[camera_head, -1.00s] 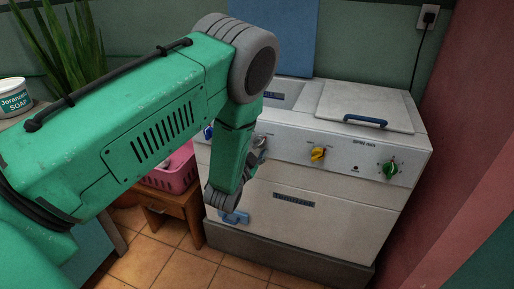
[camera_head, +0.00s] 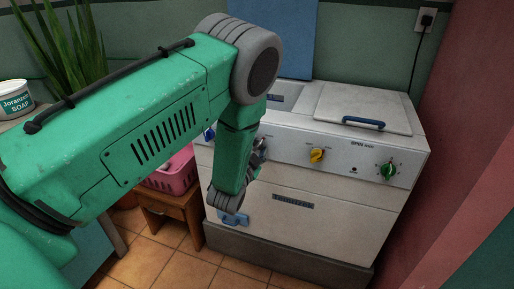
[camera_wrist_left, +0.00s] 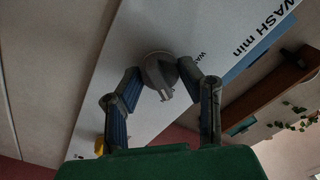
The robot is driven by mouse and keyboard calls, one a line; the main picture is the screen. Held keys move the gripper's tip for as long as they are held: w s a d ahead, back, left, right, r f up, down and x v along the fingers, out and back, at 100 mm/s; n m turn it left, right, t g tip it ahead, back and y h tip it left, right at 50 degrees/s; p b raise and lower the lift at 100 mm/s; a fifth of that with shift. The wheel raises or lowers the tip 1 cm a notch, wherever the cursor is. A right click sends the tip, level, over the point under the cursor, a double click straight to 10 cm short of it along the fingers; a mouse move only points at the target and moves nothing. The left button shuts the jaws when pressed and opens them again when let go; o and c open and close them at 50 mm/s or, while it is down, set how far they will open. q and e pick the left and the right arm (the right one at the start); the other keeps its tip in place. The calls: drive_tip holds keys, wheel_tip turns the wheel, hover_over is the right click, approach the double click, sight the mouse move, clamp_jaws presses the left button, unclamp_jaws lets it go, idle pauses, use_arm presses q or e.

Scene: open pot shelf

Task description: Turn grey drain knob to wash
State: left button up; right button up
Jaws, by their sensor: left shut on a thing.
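The grey drain knob (camera_wrist_left: 160,75) sits on the white front panel of the washing machine (camera_head: 330,215). In the left wrist view it lies between the two fingers of my left gripper (camera_wrist_left: 161,73), whose tips press on its opposite sides. A label starting with "WA" is printed beside the knob, and its pointer setting is not clear. In the head view my left gripper (camera_head: 259,151) is at the panel's left part, with the knob mostly hidden behind the fingers and forearm. My right gripper is not in view.
A yellow knob (camera_head: 316,155), a green knob (camera_head: 388,170) and a partly hidden blue knob (camera_head: 209,133) are on the same panel. A lid with a blue handle (camera_head: 363,123) is on top. A pink basket (camera_head: 172,172) stands on a wooden stool left of the machine.

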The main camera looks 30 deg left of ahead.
use_arm(q)
drive_tip(key=shift+d+f, duration=0.15)
drive_tip(key=shift+n+p, duration=0.3)
drive_tip(key=shift+n, duration=0.3)
drive_tip(key=n+p, duration=0.1)
drive_tip(key=n, duration=0.2)
drive_tip(key=n+p, duration=0.1)
drive_tip(key=n, duration=0.3)
drive_tip(key=shift+n, duration=0.3)
drive_tip(key=n+p, duration=0.1)
drive_tip(key=n, duration=0.4)
drive_tip(key=shift+f, duration=0.1)
drive_tip(key=shift+n, duration=1.9)
drive_tip(key=shift+n, duration=0.3)
